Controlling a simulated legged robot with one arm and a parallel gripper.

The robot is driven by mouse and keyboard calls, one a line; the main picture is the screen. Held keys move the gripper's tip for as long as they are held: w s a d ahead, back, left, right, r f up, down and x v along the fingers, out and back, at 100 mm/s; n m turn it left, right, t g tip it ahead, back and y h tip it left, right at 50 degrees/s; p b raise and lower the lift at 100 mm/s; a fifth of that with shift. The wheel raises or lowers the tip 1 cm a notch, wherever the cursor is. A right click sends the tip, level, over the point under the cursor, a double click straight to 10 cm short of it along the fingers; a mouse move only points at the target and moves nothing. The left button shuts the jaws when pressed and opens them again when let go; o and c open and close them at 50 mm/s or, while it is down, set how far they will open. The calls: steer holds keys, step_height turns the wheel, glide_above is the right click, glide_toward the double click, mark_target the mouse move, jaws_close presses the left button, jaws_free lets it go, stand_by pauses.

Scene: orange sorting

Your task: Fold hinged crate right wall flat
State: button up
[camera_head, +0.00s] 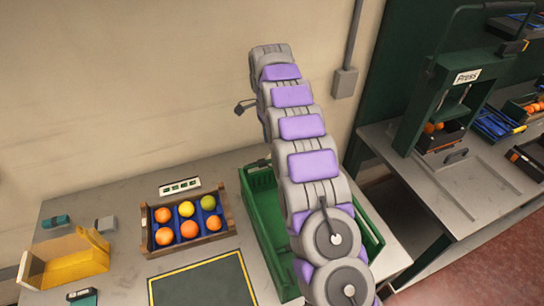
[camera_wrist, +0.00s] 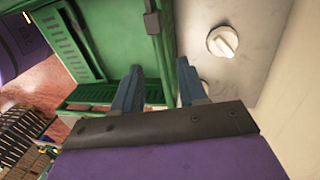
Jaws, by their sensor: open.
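The green hinged crate (camera_head: 256,205) stands on the grey table in the head view, with my arm across its middle and hiding much of it. Its right side (camera_head: 372,238) shows past my arm; whether that wall is upright there is hard to tell. In the wrist view the crate (camera_wrist: 110,40) fills the upper middle, with a slatted side at the left. My gripper (camera_wrist: 159,66) is open. Its left finger is in front of green crate panel, and its right finger is just past the crate's edge, over the grey surface. Contact cannot be judged. The fingers are not clear in the head view.
A wooden box (camera_head: 229,211) of oranges and yellow fruit stands left of the crate. A dark yellow-edged mat (camera_head: 200,284) lies in front, and a yellow bin (camera_head: 75,262) is far left. A second table (camera_head: 455,195) with a press (camera_head: 446,90) is right. A white knob (camera_wrist: 222,41) is near the right finger.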

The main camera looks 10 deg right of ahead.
steer(key=shift+s+d+f+b, duration=0.15)
steer(key=shift+s+f, duration=0.15)
steer(key=shift+f, duration=1.25)
steer(key=shift+s+a+f+b, duration=0.15)
steer(key=shift+s+f, duration=0.1)
steer(key=shift+f, duration=1.25)
steer(key=shift+d, duration=0.1)
steer(key=shift+c, duration=0.4)
jaws_close()
